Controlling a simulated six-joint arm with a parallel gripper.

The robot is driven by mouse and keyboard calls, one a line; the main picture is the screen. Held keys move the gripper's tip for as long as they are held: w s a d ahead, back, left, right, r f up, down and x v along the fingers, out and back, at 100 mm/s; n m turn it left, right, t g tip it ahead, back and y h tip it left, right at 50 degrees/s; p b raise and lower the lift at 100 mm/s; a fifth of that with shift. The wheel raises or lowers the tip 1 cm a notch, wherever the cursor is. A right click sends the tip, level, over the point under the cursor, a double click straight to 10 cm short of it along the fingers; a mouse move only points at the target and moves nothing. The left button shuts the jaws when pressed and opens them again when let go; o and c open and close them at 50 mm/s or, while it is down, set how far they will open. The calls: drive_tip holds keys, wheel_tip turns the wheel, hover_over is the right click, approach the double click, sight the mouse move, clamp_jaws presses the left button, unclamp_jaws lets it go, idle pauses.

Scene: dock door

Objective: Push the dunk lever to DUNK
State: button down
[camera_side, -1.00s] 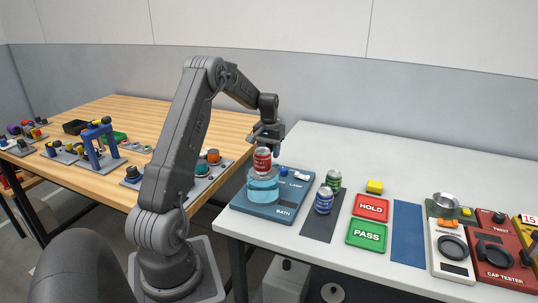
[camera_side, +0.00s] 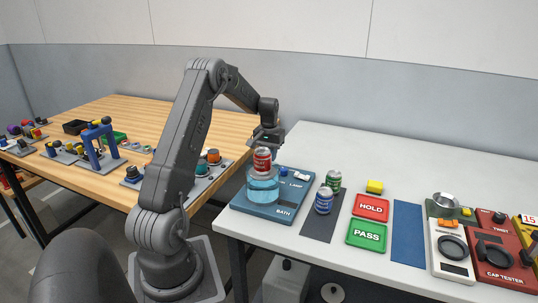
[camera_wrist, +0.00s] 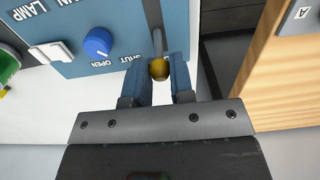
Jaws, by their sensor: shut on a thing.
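The dunk lever shows in the wrist view as a thin grey rod with a yellow ball knob (camera_wrist: 159,69) at its end. My gripper (camera_wrist: 160,76) has its two blue fingers shut on this knob, one on each side. In the side view, my gripper (camera_side: 266,140) is just above and behind the red can (camera_side: 262,160); the lever is hidden there. The can stands upright at the top of the clear bath vessel (camera_side: 262,186) on the blue bath station (camera_side: 264,212). The DUNK marking cannot be made out.
The bath station carries a blue SHUT/OPEN knob (camera_wrist: 98,42) and a white lamp switch (camera_wrist: 50,52). The red HOLD plate (camera_side: 371,206) and green PASS plate (camera_side: 366,235) lie beyond.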

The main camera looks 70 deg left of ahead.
drive_tip(key=shift+s+d+r+t+y, duration=0.15)
drive_tip(key=shift+s+d+t+y, duration=0.45)
drive_tip(key=shift+t+y, duration=0.4)
drive_tip(key=c, duration=1)
unclamp_jaws()
drive_tip(key=v, duration=1.3)
drive_tip(key=shift+r, duration=0.4)
